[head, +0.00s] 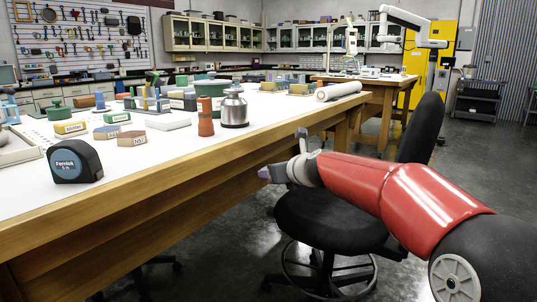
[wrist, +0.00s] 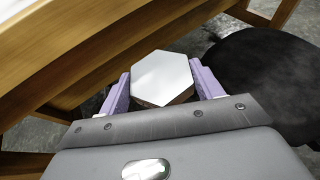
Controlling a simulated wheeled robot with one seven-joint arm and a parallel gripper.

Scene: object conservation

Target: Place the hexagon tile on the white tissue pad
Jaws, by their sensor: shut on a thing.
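The hexagon tile (wrist: 162,76) has a pale, near-white top and brown sides in the wrist view. My gripper (wrist: 160,72) is shut on it, with one purple finger on each side. In the head view my gripper (head: 267,173) is off the front edge of the long table, above the black stool; the tile cannot be made out there.
The long white table (head: 225,152) has a thick wooden edge between my gripper and the pad. An orange cylinder (head: 205,116), a metal canister (head: 234,108) and a tape measure (head: 75,161) stand on it. The black stool (head: 330,222) is close under my arm.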

